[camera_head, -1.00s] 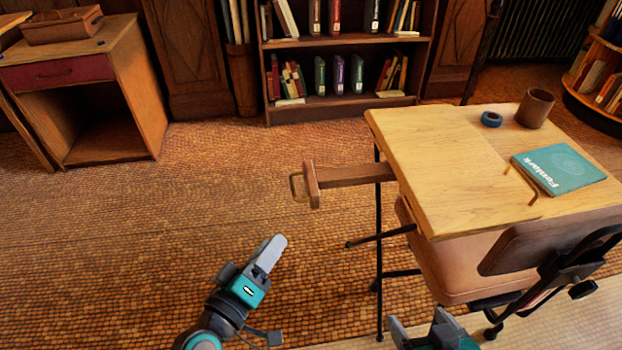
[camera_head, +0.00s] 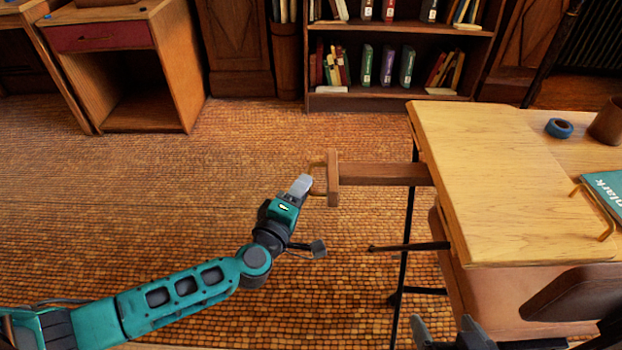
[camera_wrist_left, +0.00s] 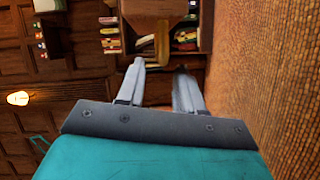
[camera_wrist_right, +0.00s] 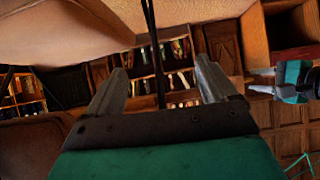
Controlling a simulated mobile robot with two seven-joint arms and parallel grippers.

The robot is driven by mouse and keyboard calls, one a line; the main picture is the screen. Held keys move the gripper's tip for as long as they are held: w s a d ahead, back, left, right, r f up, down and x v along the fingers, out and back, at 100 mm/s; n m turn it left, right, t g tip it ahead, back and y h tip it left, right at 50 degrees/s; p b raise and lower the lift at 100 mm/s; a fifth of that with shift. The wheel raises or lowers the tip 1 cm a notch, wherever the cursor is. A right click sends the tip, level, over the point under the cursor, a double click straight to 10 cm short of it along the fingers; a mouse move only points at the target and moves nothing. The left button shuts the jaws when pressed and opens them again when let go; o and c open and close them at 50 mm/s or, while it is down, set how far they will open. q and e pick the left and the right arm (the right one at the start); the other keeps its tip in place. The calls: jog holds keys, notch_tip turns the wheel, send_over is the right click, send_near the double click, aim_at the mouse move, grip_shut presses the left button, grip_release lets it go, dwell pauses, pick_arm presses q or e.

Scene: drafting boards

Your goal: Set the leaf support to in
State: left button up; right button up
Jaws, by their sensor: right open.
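The leaf support (camera_head: 385,174) is a brown wooden bar sticking out leftward from under the desk's leaf (camera_head: 500,180). Its end block (camera_head: 333,178) carries a brass loop handle (camera_head: 318,165). My left gripper (camera_head: 302,184) is at the handle, its fingers partly covering the handle in the head view. In the left wrist view my left gripper (camera_wrist_left: 160,68) is open, with the handle (camera_wrist_left: 162,42) between or just beyond its fingertips. I cannot tell contact. My right gripper (camera_wrist_right: 163,85) is open and empty, low by the desk; its tip shows at the head view's bottom edge (camera_head: 440,328).
A brown chair (camera_head: 570,300) stands at the desk's front right. A blue tape roll (camera_head: 559,128), a mug (camera_head: 607,122) and a teal book (camera_head: 606,190) lie on the desk. Thin black legs (camera_head: 405,260) stand under the leaf. The floor left of the support is clear.

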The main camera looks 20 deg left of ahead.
aim_at(310, 174)
pick_arm(q)
jog(key=shift+w+d+f+b, duration=0.2)
jog(key=shift+w+b, duration=0.15)
jog(key=shift+w, duration=1.05)
jog(key=shift+w+d+f+b, duration=0.15)
jog(key=shift+w+b, duration=0.2)
jog(key=shift+w, duration=1)
jog(key=shift+r, duration=0.1)
jog(key=shift+c, duration=0.3)
grip_shut()
